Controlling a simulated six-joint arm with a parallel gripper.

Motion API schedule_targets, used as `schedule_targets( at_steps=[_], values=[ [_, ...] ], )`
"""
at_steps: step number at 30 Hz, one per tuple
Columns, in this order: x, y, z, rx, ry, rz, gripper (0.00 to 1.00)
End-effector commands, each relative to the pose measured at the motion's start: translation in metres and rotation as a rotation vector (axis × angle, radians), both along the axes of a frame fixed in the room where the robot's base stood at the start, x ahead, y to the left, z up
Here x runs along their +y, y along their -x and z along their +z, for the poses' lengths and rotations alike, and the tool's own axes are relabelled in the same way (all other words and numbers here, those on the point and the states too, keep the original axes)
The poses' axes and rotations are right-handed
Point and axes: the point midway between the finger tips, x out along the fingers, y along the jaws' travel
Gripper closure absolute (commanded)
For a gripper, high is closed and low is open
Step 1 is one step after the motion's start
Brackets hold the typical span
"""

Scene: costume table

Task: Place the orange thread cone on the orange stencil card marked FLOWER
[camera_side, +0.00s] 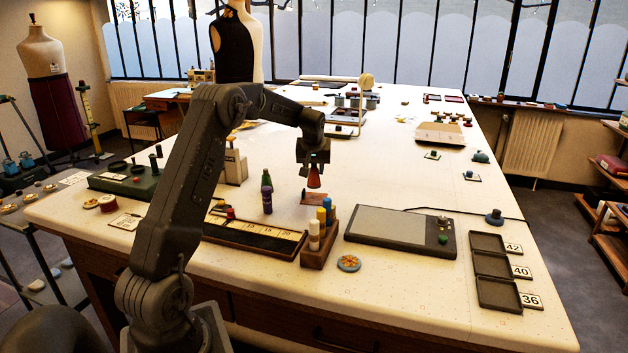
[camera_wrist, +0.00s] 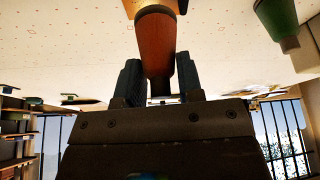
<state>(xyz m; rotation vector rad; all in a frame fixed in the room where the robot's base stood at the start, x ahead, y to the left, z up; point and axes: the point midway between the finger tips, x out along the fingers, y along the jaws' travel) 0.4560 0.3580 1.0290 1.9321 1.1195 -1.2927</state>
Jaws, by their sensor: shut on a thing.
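My gripper (camera_side: 314,158) is shut on the orange thread cone (camera_side: 314,179), which hangs upright with its wide end down. In the wrist view the cone (camera_wrist: 155,48) sits between the two fingers (camera_wrist: 159,76). An orange-brown card (camera_side: 314,199) lies flat on the table just below the cone in the side view; its marking is too small to read. The cone looks a little above the card, with a small gap between them. A bright orange patch at the top edge of the wrist view may be the cone's base or the card.
A wooden rack with several spools (camera_side: 319,257) stands in front. A grey flat panel (camera_side: 396,232) and dark trays (camera_side: 490,266) lie to the right. The table behind the card is mostly clear.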

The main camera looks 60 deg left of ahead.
Motion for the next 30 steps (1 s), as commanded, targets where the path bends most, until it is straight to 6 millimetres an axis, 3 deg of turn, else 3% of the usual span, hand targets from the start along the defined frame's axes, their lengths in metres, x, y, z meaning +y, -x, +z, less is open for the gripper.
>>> schedule_targets(
  at_steps=[10, 21, 22, 30],
  values=[
    [0.0, 0.0, -0.039, 0.0, 0.001, 0.0, 0.93],
    [0.0, 0.0, -0.043, 0.0, 0.0, 0.0, 0.93],
    [0.0, 0.0, -0.044, 0.0, 0.0, 0.0, 0.65],
    [0.0, 0.0, -0.043, 0.0, -0.001, 0.0, 0.4]
  ],
)
